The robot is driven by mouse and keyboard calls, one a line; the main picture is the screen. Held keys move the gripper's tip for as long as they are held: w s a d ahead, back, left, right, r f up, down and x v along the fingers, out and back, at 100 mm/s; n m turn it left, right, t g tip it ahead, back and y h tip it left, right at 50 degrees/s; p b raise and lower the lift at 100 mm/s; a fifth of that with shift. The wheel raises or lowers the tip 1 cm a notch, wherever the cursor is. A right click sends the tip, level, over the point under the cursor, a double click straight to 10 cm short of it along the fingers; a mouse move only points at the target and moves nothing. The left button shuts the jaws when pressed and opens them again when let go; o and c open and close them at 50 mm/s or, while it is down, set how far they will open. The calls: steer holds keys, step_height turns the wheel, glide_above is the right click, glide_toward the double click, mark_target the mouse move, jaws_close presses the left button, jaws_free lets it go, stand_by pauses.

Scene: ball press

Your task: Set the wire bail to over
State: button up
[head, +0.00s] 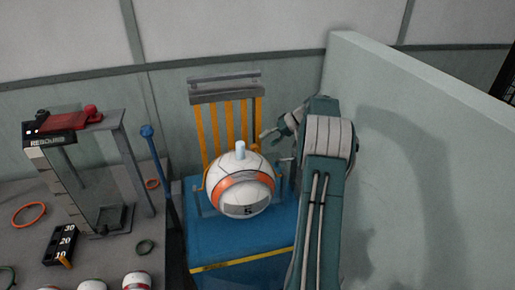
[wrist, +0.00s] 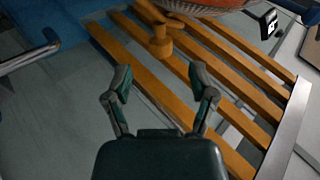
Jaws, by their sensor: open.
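A white and orange ball (head: 240,185) marked 5, with a pale peg on top, sits on the blue press base (head: 225,240). Thin grey wire or rod (head: 197,202) shows low beside the ball; I cannot tell for sure whether it is the wire bail. A grey rod (wrist: 28,58) also shows at the left of the wrist view. My gripper (head: 270,134) is behind and right of the ball, beside the yellow slats (head: 225,125). In the wrist view my gripper (wrist: 160,78) is open and empty, its fingers pointing toward a yellow knob (wrist: 160,45).
A grey bar (head: 225,90) tops the slats. A pale wall panel (head: 420,160) stands close to the right of my arm. At left, a grey table (head: 110,250) holds a stand with a red top (head: 75,117), rings and several balls. A blue-topped post (head: 150,150) stands between.

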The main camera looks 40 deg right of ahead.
steer(key=shift+x, duration=2.7)
steer(key=shift+d, duration=0.1)
jaws_close()
